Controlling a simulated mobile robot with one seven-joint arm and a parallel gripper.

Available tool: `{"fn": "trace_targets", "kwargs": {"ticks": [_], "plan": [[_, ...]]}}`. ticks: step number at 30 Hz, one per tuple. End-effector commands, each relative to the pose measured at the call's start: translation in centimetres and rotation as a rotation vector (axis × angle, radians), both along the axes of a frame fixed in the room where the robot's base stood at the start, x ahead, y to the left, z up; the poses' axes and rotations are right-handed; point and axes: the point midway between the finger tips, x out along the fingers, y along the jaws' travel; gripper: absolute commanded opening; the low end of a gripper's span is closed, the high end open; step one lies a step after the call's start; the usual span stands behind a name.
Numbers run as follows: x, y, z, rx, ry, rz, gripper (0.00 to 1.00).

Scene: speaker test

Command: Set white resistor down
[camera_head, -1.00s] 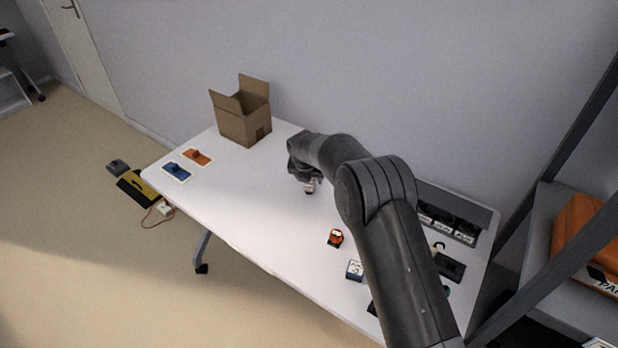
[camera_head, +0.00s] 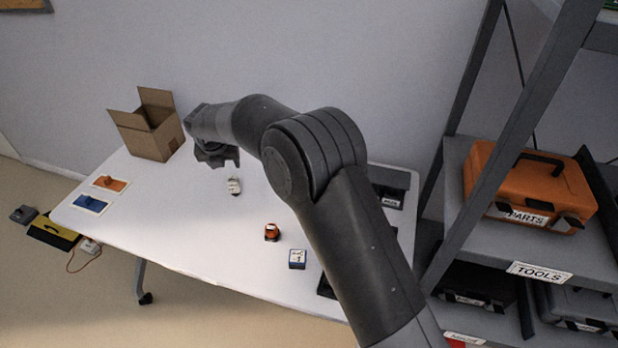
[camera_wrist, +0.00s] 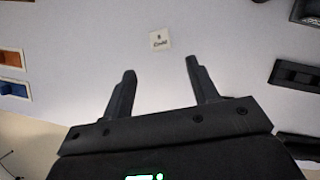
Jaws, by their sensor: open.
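The white resistor (camera_head: 234,186), a small white block with dark markings, rests on the white table (camera_head: 190,235). In the wrist view, the white resistor (camera_wrist: 160,39) lies beyond my fingertips, with bare table around it. My gripper (camera_wrist: 160,68) is open, with nothing between its two dark fingers. In the head view, my gripper (camera_head: 217,158) is above the table, up and left of the resistor and apart from it. Its fingers are hard to make out there.
An open cardboard box (camera_head: 152,140) stands at the back left. Orange (camera_head: 110,183) and blue (camera_head: 90,203) pieces lie at the left end. A shelf with an orange case (camera_head: 530,187) stands right.

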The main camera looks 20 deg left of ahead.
Motion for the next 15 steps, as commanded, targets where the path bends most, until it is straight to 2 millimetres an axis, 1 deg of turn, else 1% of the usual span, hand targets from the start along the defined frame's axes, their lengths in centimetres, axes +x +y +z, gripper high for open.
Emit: {"fn": "trace_targets", "kwargs": {"ticks": [5,8,11,12,14,15], "plan": [[0.1,-0.2,0.2,0.003,0.000,-0.010,0.54],[0.8,-1.7,1.7,0.025,0.005,-0.074,0.54],[2.0,-5.1,4.5,0.072,0.015,-0.216,0.54],[2.4,-6.9,5.9,0.099,0.023,-0.293,0.54],[3.0,-9.9,8.0,0.142,0.034,-0.419,0.54],[3.2,-11.9,9.4,0.172,0.041,-0.505,0.54]]}}
